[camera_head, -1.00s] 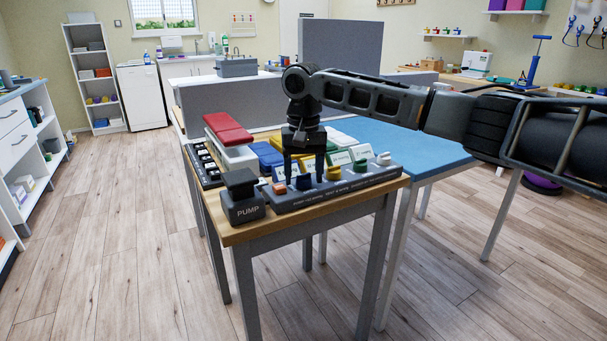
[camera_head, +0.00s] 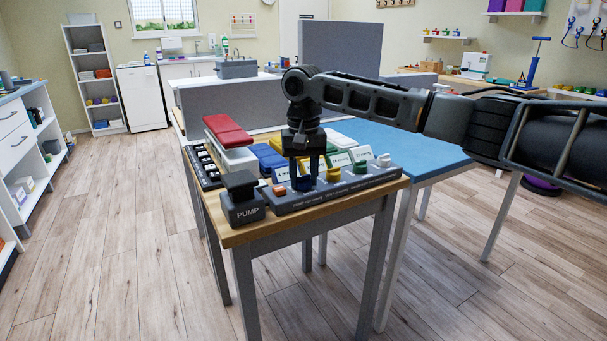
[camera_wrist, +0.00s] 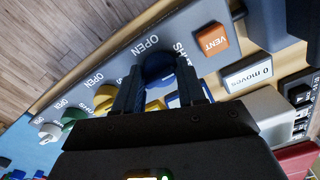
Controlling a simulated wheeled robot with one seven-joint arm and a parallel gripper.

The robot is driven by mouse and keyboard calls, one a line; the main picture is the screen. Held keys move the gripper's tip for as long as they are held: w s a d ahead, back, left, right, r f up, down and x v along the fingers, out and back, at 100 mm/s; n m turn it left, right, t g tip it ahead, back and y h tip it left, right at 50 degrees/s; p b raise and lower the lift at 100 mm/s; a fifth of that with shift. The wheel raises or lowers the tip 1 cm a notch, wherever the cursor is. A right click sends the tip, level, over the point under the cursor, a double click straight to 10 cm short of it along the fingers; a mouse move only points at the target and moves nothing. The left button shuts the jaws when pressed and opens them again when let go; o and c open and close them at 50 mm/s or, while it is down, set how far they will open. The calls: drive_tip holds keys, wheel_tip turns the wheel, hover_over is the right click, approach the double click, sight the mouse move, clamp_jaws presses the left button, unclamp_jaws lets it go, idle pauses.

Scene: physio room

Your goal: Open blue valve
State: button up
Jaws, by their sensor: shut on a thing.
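The blue valve (camera_head: 301,184) is a small round knob on the sloping grey control panel (camera_head: 318,199). In the wrist view the blue valve (camera_wrist: 157,65) sits between the words OPEN and SHUT, which is partly covered. My gripper (camera_head: 306,173) points down over it. In the wrist view my gripper (camera_wrist: 159,76) has one finger on each side of the knob and is shut on it. The fingers hide parts of the knob and its lettering. I cannot tell which way the knob is turned.
An orange VENT button (camera_wrist: 213,39) is beside the blue valve. Yellow (camera_head: 333,174), green (camera_head: 360,167) and white (camera_head: 383,159) knobs line the other side. White label cards stand close behind. A dark PUMP block (camera_head: 241,199) is at the left table corner.

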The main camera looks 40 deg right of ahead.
drive_tip(key=shift+a+r+n+p, duration=0.15)
drive_tip(key=shift+r+n+p, duration=0.4)
drive_tip(key=shift+p, duration=2.95)
drive_tip(key=p, duration=0.3)
drive_tip(key=shift+f+n, duration=0.15)
drive_tip(key=shift+n, duration=0.2)
drive_tip(key=n+p, duration=0.1)
drive_tip(key=p, duration=0.2)
drive_tip(key=shift+f, duration=0.1)
drive_tip(key=n+p, duration=0.2)
drive_tip(key=p, duration=0.1)
drive_tip(key=shift+f+p, duration=0.1)
drive_tip(key=shift+p, duration=0.2)
drive_tip(key=n+p, duration=0.2)
drive_tip(key=n, duration=0.1)
drive_tip(key=shift+f, duration=0.1)
drive_tip(key=n+p, duration=0.1)
drive_tip(key=n, duration=0.2)
drive_tip(key=shift+n, duration=0.4)
drive_tip(key=n+p, duration=0.1)
drive_tip(key=n, duration=0.5)
drive_tip(key=shift+p, duration=0.35)
drive_tip(key=shift+n, duration=0.3)
